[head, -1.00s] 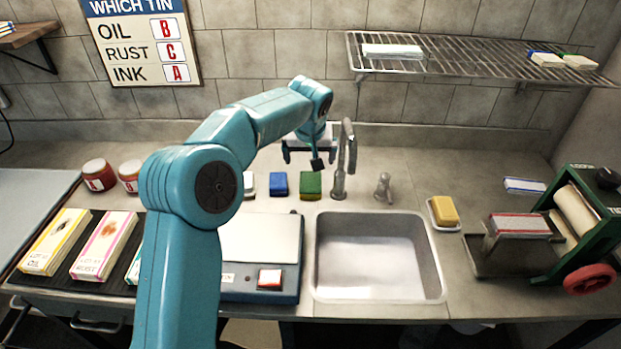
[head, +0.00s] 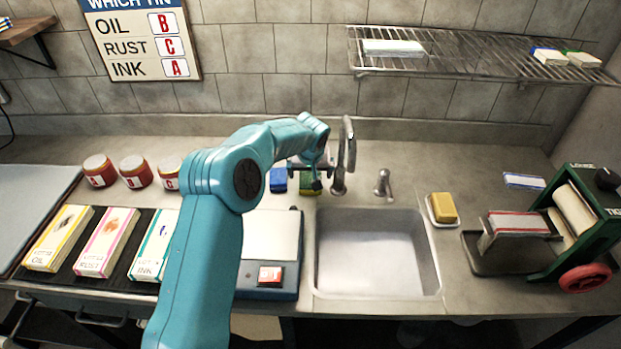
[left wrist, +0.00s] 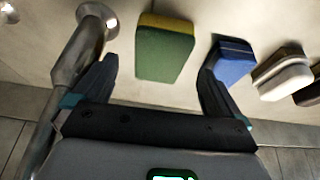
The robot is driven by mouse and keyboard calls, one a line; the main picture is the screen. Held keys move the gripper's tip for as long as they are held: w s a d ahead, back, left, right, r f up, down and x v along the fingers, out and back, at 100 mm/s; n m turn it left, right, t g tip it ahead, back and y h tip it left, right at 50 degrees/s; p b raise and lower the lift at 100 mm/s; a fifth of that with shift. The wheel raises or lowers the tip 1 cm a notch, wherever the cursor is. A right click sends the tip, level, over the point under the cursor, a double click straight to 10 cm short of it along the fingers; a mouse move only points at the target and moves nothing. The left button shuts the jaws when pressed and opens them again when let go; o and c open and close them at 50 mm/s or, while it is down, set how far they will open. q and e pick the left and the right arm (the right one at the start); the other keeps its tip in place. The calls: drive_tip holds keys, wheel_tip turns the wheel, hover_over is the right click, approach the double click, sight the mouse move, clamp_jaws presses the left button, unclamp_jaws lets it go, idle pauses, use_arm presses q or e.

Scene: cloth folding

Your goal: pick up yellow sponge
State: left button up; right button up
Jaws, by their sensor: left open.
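A yellow block (head: 443,207) lies on a small white dish right of the sink. A sponge with a green face and a yellow layer (head: 309,185) stands behind the sink, left of the faucet, partly hidden by my gripper. In the left wrist view this sponge (left wrist: 165,52) shows between and beyond the fingers, apart from them. My left gripper (head: 304,175) is open and empty just behind the sink, by the sponges and faucet. Its fingers (left wrist: 158,80) are spread wide in the wrist view. My right gripper is not in view.
A blue sponge (head: 278,180) stands left of the green-faced one; it shows near the right finger in the wrist view (left wrist: 232,62). The faucet (head: 347,160) is close on the right. The sink (head: 375,250) is empty. Red jars (head: 134,172) stand at the left.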

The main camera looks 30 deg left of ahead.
sight(311, 178)
use_arm(q)
drive_tip(key=p+x, duration=0.1)
drive_tip(key=x, duration=0.2)
drive_tip(key=shift+w+a+f, duration=0.15)
drive_tip(key=shift+f, duration=0.15)
drive_tip(key=shift+f+b, duration=0.3)
drive_tip(key=shift+b, duration=0.35)
idle(0.4)
drive_tip(key=c, duration=1.1)
